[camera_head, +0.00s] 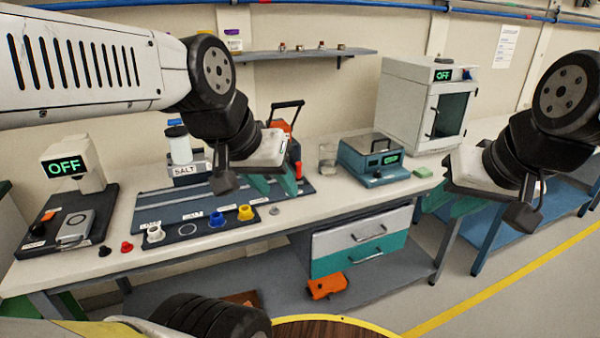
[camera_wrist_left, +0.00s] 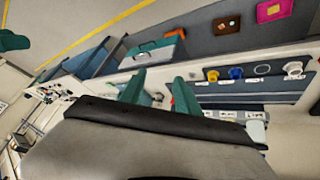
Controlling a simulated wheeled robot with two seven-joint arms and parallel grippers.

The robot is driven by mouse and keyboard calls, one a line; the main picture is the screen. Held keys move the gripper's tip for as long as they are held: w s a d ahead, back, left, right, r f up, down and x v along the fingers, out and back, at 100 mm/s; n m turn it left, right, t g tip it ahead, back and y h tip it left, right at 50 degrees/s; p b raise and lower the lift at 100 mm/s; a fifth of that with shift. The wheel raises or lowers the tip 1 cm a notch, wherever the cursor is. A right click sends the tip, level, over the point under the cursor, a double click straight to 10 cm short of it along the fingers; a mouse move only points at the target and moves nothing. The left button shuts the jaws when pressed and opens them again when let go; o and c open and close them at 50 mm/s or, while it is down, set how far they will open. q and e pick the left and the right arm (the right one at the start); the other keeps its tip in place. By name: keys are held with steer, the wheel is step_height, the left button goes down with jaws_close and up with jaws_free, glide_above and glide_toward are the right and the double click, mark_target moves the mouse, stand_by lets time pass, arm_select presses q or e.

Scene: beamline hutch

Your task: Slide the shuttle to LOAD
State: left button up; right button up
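A blue-grey board with pale rail stripes (camera_head: 158,207) lies on the bench. At its right end stands an orange-red body with a black handle (camera_head: 284,126), partly hidden behind my left gripper; I cannot tell whether it is the shuttle. Small labels sit along the board's front, too small to read surely as LOAD. My left gripper (camera_head: 275,184) hangs over the board's right part, with its teal fingers apart and nothing seen between them. The fingers also show apart in the left wrist view (camera_wrist_left: 158,92). My right gripper (camera_head: 452,202) is open and empty, right of the bench's drawers.
A dark strip at the board's front holds a white ring (camera_head: 154,233), a blue cup (camera_head: 216,219) and a yellow cup (camera_head: 245,212). A SALT stand (camera_head: 185,170) is behind.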

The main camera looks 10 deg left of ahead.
stand_by(0.4)
arm_select(q)
steer(key=w+a+f+m+g+y, duration=0.2)
steer(key=w+a+f+m+y, duration=0.15)
steer(key=w, duration=0.55)
steer(key=w+a+f+m+g+y, duration=0.1)
steer(key=w+a+f+m+y, duration=0.3)
steer(key=w, duration=0.4)
steer(key=w+a+f+m+g+y, duration=0.2)
steer(key=w+f+m+y, duration=0.25)
steer(key=w, duration=0.45)
steer(key=m+t+y, duration=0.5)
steer(key=m+t, duration=0.3)
steer(key=m, duration=0.4)
glide_toward(299, 165)
steer(key=w+a, duration=0.1)
steer(key=w+a+f, duration=0.1)
steer(key=shift+a, duration=0.3)
steer(key=shift+w+f+t, duration=0.1)
steer(key=shift+w+t, duration=0.1)
steer(key=shift+t, duration=0.1)
steer(key=x, duration=0.7)
steer(key=shift+w+a, duration=0.1)
steer(key=shift+a, duration=0.05)
jaws_close()
